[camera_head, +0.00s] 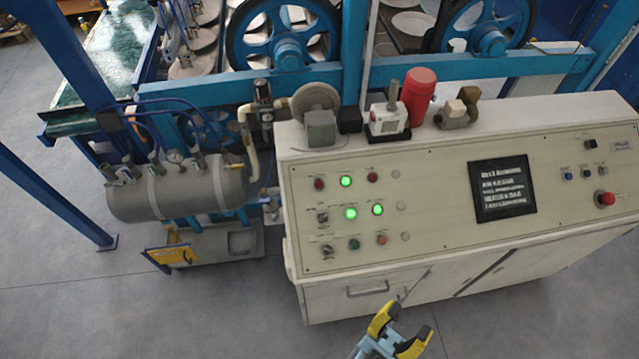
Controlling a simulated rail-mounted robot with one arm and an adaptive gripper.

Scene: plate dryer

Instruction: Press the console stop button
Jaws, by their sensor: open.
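The cream control console (430,240) stands across the right half of the view, its sloped panel facing me. A red mushroom-head button (606,198) sits at the panel's far right. Small dark red round items (319,184) (372,177) flank a lit green one (345,181) at the upper left of the panel. An orange-red button (382,239) sits beside a dark green one (354,243) in the bottom row. The labels are too small to read, so I cannot tell which is marked stop. My gripper (401,332), with yellow-and-black fingers, is open, empty and apart from the panel.
A dark screen (503,189) is set in the panel. A red cylinder (419,95) and a white gauge box (388,120) stand on the console's top ledge. A grey tank (180,190) and blue machine frame lie left and behind. Grey floor is clear in front.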

